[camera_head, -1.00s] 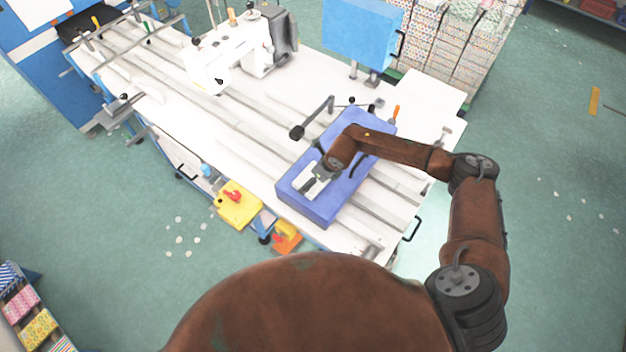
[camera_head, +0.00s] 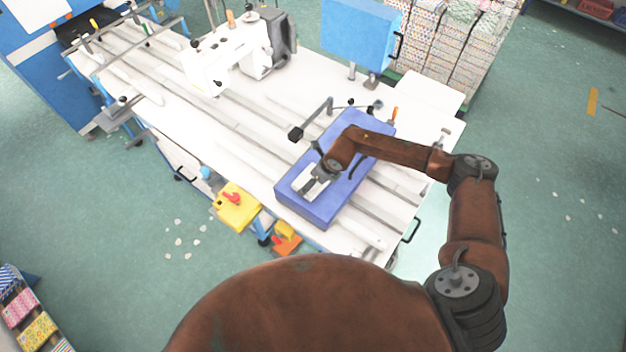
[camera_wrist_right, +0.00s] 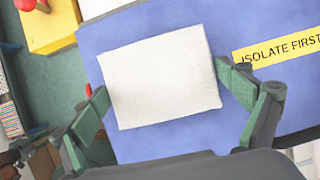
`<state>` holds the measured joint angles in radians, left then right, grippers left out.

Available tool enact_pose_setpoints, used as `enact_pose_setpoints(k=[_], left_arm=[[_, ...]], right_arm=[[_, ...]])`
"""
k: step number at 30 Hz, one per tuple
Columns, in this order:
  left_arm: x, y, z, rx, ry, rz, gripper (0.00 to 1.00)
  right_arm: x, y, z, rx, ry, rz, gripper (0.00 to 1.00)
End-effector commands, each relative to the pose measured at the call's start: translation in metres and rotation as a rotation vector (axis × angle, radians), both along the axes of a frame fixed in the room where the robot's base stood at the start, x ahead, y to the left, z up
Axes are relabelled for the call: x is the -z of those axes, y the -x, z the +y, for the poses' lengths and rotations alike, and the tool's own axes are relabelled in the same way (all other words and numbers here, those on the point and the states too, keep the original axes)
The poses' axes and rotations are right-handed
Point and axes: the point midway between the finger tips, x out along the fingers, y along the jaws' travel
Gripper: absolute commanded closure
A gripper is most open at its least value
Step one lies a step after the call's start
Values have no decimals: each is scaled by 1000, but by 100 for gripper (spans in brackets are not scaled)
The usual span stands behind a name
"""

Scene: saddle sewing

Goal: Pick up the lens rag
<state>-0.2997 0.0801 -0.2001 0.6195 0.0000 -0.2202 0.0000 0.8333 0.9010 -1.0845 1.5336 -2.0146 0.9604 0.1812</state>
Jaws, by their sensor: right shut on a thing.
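The lens rag (camera_wrist_right: 160,78), a white rectangular textured cloth, lies flat over the blue surface (camera_wrist_right: 120,35) in the right wrist view. The fingertips of my right gripper (camera_wrist_right: 163,84) press on its left and right edges, so the gripper is shut on it. In the head view the rag is a small white patch, partly hidden by my right gripper (camera_head: 312,187), over the near end of the blue box (camera_head: 345,192). I cannot tell whether the rag is lifted off the box. My left gripper is not in view.
A yellow "ISOLATE FIRST" label (camera_wrist_right: 285,48) is on the box. A black-tipped lever (camera_head: 311,119) stands at the box's far left. A white sewing machine (camera_head: 225,62) stands further back. A yellow block with a red knob (camera_head: 236,206) is left of the box, at the table's front edge.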

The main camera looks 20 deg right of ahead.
Motion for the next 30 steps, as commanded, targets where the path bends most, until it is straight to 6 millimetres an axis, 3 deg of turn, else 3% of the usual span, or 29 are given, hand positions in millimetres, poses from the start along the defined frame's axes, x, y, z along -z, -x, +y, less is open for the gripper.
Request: enact_pose_setpoints(k=[4, 10, 18, 24, 30], left_arm=[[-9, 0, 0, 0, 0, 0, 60], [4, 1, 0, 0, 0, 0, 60], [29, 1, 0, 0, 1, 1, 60], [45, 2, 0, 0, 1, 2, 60], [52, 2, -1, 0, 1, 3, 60]], right_arm=[[-7, 0, 0, 0, 1, 1, 30], [-39, 2, 1, -3, 0, -4, 30], [-97, 57, 21, -6, 0, -4, 30], [-117, 99, 37, -5, -1, -3, 30], [-130, 123, 45, -2, -1, -2, 30]])
